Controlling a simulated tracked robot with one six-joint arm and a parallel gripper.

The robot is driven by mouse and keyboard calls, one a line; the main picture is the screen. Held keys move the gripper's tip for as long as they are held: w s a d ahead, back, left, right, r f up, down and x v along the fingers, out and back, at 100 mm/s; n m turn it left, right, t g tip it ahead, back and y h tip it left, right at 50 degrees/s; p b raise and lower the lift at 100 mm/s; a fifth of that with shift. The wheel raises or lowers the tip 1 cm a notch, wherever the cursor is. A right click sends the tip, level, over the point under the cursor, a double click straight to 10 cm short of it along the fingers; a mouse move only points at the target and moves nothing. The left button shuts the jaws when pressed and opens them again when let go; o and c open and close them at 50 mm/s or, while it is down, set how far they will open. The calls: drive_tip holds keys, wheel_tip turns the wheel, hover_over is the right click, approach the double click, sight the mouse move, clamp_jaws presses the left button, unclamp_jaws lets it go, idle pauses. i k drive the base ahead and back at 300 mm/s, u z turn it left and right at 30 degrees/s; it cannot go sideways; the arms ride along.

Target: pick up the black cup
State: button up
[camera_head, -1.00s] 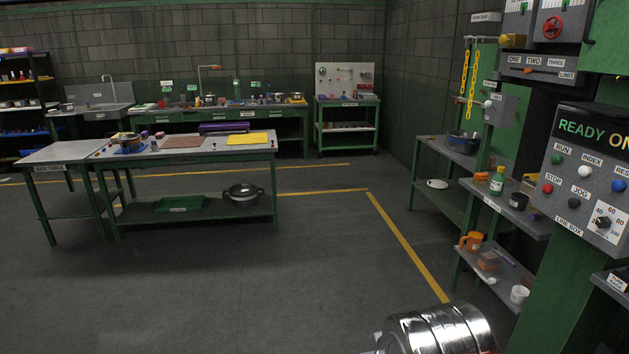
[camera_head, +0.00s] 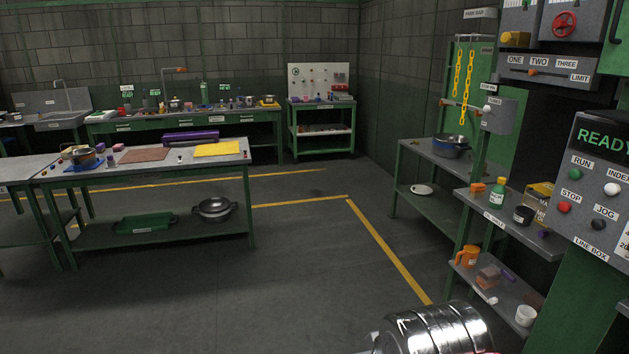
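A small black cup (camera_head: 523,214) stands upright on the upper shelf of the grey side rack at the right. It is between a green bottle (camera_head: 497,193) and a yellow box (camera_head: 539,203). A shiny metal cylinder, which looks like part of my arm, shows at the bottom of the view. My gripper's fingers are not in view, so what it holds cannot be seen.
The rack's upper shelf (camera_head: 479,204) also bears an orange block (camera_head: 478,188). Its lower shelf holds an orange mug (camera_head: 467,256) and a white cup (camera_head: 526,315). A control box (camera_head: 596,200) stands close at right. The floor (camera_head: 300,270) ahead is clear.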

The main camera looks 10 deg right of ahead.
sight(524, 216)
drive_tip(key=z, duration=0.3)
drive_tip(key=i, duration=1.5)
drive_tip(key=z, duration=0.65)
drive_tip(key=i, duration=0.85)
drive_tip(key=z, duration=0.55)
drive_tip(key=i, duration=1.1)
drive_tip(key=z, duration=0.3)
